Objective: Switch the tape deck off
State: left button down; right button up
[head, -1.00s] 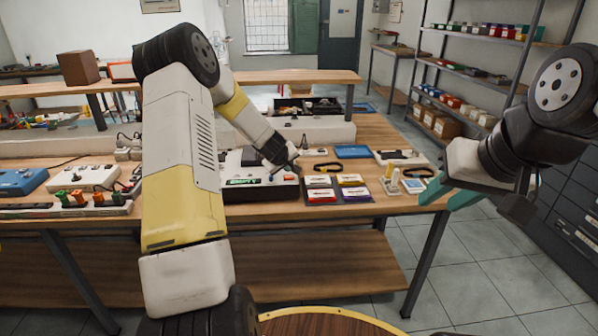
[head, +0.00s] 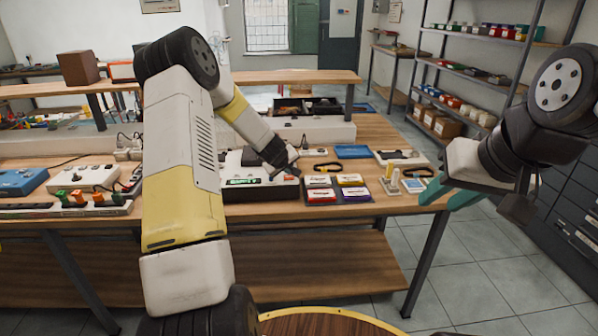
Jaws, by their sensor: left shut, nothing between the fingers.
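The tape deck (head: 235,192) is a white and dark box on the workbench, with a small lit green display (head: 243,181) on its front. My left gripper (head: 285,172) is shut and empty. Its tip is at the right end of the deck's top, over the small coloured keys there, and partly hides them. I cannot tell whether it touches a key. My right gripper (head: 452,197), with teal fingers, hangs at the right, past the bench end and away from the deck. Its fingers look apart.
A dark tray with several coloured cassettes (head: 322,195) lies right of the deck. A blue flat case (head: 352,152) and a white device (head: 402,157) lie behind. At the left are a power strip with coloured plugs (head: 75,208) and a blue box (head: 20,182).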

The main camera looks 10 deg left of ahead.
aim_at(288, 178)
pick_arm(q)
jog(key=shift+f, duration=0.45)
dwell(0.3)
jog(key=shift+r, duration=0.9)
notch_tip(288, 178, up, 6)
dwell(0.5)
